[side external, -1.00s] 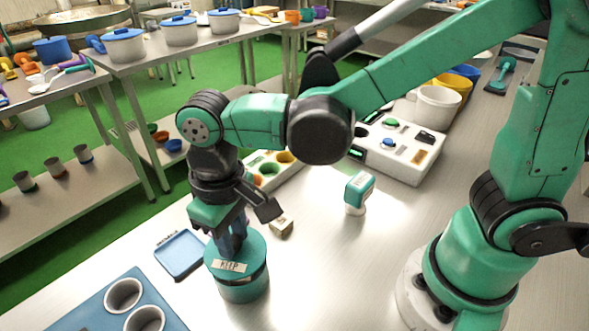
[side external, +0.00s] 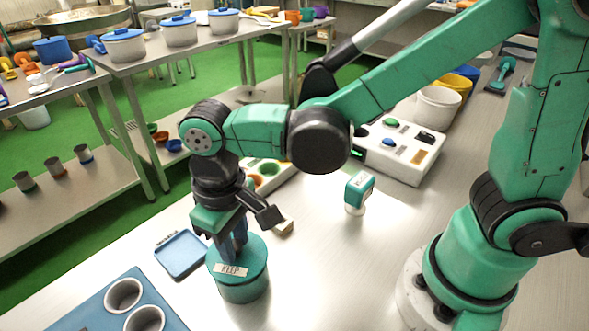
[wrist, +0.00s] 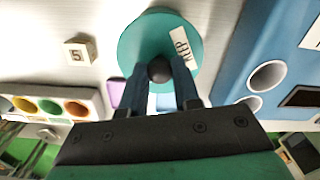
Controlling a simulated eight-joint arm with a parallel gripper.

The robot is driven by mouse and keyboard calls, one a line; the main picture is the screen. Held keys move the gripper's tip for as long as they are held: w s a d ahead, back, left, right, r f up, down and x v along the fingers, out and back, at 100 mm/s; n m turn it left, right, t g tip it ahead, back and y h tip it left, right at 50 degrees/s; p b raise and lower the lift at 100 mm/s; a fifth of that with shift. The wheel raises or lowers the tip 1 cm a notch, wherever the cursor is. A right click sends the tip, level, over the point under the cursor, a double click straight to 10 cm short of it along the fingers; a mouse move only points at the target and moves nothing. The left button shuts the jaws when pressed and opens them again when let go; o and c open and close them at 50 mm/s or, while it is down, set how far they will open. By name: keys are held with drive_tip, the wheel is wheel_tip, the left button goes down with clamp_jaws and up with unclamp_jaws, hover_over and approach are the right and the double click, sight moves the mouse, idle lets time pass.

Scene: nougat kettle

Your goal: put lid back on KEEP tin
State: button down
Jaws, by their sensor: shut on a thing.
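The green KEEP tin (side external: 243,292) stands upright on the steel table at the lower left of the side view. Its round green lid (side external: 258,254) sits on top, looking level, with no clear gap at the rim. A KEEP label (side external: 231,270) faces the camera. My gripper (side external: 236,246) points down over the lid, shut on its knob. In the wrist view, my gripper (wrist: 159,74) has its two fingers on either side of the dark round knob (wrist: 159,70), with the lid (wrist: 138,38) beyond. The inside of the tin is hidden.
A blue tray (side external: 180,254) lies just left of the tin, and a blue board with cups (side external: 85,318) is at front left. A small block (side external: 285,227) and a green-and-white stamp-like item (side external: 358,193) stand to the right. The table's front middle is clear.

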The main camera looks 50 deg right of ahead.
drive_tip(key=shift+f, duration=0.4)
idle(0.9)
unclamp_jaws()
idle(0.5)
drive_tip(key=shift+r, duration=0.1)
drive_tip(key=shift+r, duration=3.4)
drive_tip(key=d+m+t, duration=0.3)
drive_tip(key=d+t, duration=0.4)
drive_tip(key=d, duration=0.9)
drive_tip(key=shift+w, duration=0.2)
